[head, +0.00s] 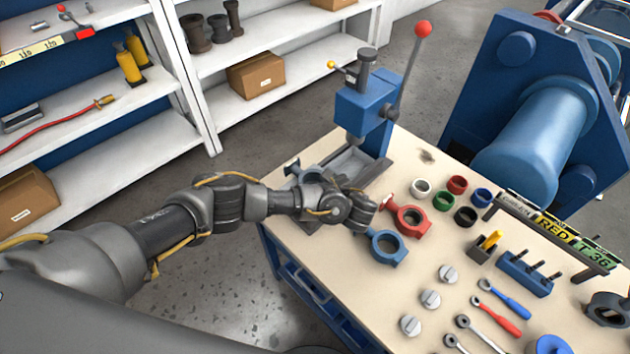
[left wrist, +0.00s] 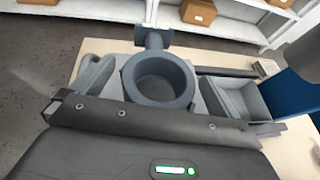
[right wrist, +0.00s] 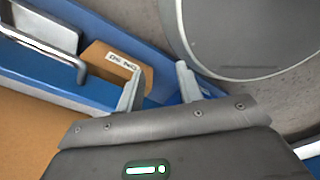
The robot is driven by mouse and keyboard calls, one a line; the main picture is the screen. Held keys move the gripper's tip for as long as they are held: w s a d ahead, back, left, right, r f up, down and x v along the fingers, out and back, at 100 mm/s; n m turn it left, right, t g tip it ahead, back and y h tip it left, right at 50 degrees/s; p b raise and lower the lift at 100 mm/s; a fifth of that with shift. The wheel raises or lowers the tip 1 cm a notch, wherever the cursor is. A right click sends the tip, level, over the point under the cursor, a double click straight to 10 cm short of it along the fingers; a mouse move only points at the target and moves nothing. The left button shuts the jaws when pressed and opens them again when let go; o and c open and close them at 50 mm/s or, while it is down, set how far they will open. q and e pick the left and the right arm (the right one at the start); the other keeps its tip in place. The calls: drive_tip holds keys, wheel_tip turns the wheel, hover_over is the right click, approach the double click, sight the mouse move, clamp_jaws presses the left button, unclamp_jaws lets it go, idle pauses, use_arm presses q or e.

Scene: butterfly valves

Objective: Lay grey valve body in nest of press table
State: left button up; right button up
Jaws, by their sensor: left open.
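The grey valve body (left wrist: 160,82) is a round ring with a necked stub, between the spread fingers of my left gripper (left wrist: 165,95) in the left wrist view. The fingers stand apart on both sides of it; contact is unclear. In the head view its stub (head: 292,169) shows beside my left gripper (head: 318,186), which hides most of the ring. It is at the press table (head: 352,163), below the blue press (head: 366,105); whether it is seated in the nest is hidden. My right gripper (right wrist: 158,92) is open and empty, outside the head view.
A red valve body (head: 408,220) and a blue valve body (head: 388,247) lie right of my left gripper. Coloured rings (head: 444,201), discs (head: 430,299) and wrenches (head: 497,312) cover the bench (head: 330,262) farther right. The press lever (head: 408,75) rises behind.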

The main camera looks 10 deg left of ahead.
use_arm(q)
drive_tip(key=shift+s+d, duration=0.15)
drive_tip(key=shift+d, duration=0.1)
drive_tip(key=shift+s+d+r, duration=0.85)
drive_tip(key=shift+d+r, duration=0.05)
drive_tip(key=shift+r, duration=0.05)
drive_tip(key=p+v, duration=0.7)
drive_tip(key=shift+d+f, duration=0.2)
drive_tip(key=shift+s, duration=0.1)
